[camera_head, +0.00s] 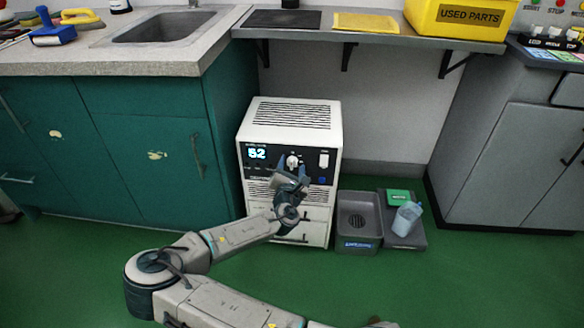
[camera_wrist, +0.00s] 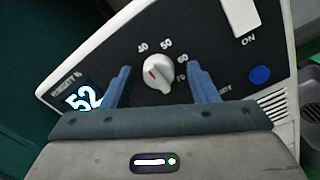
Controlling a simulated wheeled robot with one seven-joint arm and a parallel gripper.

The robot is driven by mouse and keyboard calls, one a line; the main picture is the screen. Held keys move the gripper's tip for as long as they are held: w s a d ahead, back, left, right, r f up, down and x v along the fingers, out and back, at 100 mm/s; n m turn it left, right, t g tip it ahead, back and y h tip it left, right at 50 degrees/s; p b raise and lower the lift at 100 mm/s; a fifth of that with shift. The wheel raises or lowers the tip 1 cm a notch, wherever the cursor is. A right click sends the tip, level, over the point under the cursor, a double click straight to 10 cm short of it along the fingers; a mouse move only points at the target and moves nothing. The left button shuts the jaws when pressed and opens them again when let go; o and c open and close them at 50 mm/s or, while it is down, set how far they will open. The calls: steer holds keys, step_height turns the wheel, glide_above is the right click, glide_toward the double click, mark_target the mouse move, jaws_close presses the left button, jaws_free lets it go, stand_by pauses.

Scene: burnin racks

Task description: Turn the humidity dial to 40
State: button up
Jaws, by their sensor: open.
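The display (camera_wrist: 83,97) reads 52. In the head view the dial (camera_head: 292,161) sits on the front of the white humidity unit (camera_head: 292,115), and the display (camera_head: 257,153) shows 52 there too. My gripper (camera_wrist: 160,77) is open, with one blue finger on each side of the dial. I cannot tell whether the fingers touch it.
A white ON switch (camera_wrist: 240,15) and a blue button (camera_wrist: 260,75) are right of the dial. A grey bin (camera_head: 358,222) and a tray with a bottle (camera_head: 407,217) stand right of the unit. The shelf (camera_head: 370,38) hangs above; teal cabinets (camera_head: 150,150) stand left.

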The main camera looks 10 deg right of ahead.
steer(key=p+v, duration=0.2)
steer(key=v, duration=1.1)
steer(key=shift+s+p, duration=0.3)
steer(key=shift+s, duration=0.05)
steer(key=shift+a, duration=0.1)
